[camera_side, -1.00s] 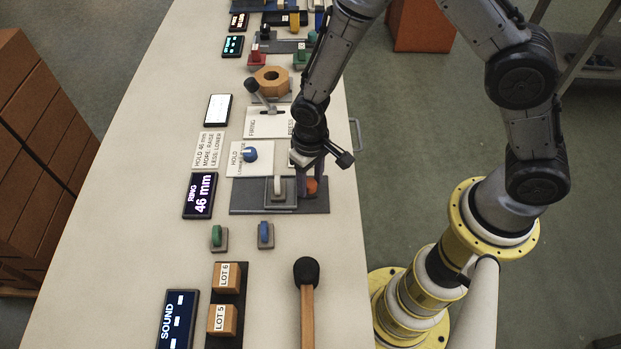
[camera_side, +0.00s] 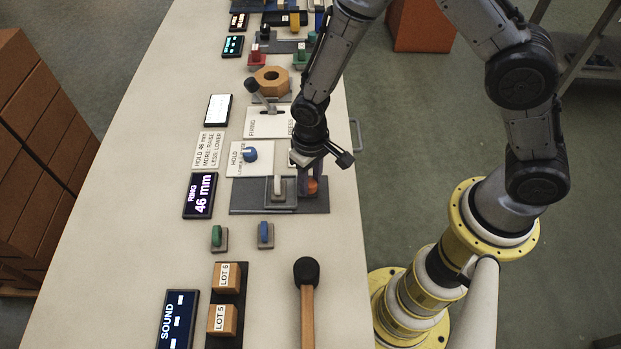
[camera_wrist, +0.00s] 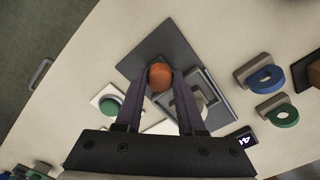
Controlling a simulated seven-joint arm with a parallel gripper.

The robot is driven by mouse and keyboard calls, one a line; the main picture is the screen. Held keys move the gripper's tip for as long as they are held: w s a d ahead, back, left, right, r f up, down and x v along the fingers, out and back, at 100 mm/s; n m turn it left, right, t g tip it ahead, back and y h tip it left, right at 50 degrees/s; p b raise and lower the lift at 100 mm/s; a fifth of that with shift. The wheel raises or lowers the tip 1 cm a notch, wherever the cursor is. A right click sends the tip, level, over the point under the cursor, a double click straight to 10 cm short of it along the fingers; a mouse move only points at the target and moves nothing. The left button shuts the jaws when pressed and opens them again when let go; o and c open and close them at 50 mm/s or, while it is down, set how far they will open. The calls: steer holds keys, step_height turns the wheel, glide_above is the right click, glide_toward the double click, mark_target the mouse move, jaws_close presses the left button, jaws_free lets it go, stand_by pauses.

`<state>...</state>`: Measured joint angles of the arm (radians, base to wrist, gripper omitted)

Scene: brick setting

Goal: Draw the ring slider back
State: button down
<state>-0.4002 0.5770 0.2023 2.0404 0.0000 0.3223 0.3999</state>
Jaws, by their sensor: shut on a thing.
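The ring slider station is a dark grey plate (camera_side: 246,196) with a light square block and a pale upright piece (camera_side: 279,186) on it. An orange-red round knob (camera_side: 312,186) stands at the plate's right side. My gripper (camera_side: 311,180) reaches down over this knob. In the wrist view my gripper (camera_wrist: 160,85) has its two dark fingers on either side of the orange knob (camera_wrist: 160,77), shut on it. The pale piece stands beside the right finger in the wrist view. The RING display (camera_side: 200,196) reads 46 mm.
A blue knob (camera_side: 250,154) sits on a white plate behind the station. Green (camera_side: 218,238) and blue (camera_side: 265,235) pieces stand in front. A mallet (camera_side: 307,290) lies near the table's front. Bare table lies right of the station.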

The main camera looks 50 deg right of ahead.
stand_by(0.6)
steer(key=shift+s+d, duration=0.75)
steer(key=c, duration=0.5)
jaws_free()
steer(key=shift+w+r, duration=0.1)
steer(key=shift+r, duration=0.4)
step_height(320, 180, up, 13)
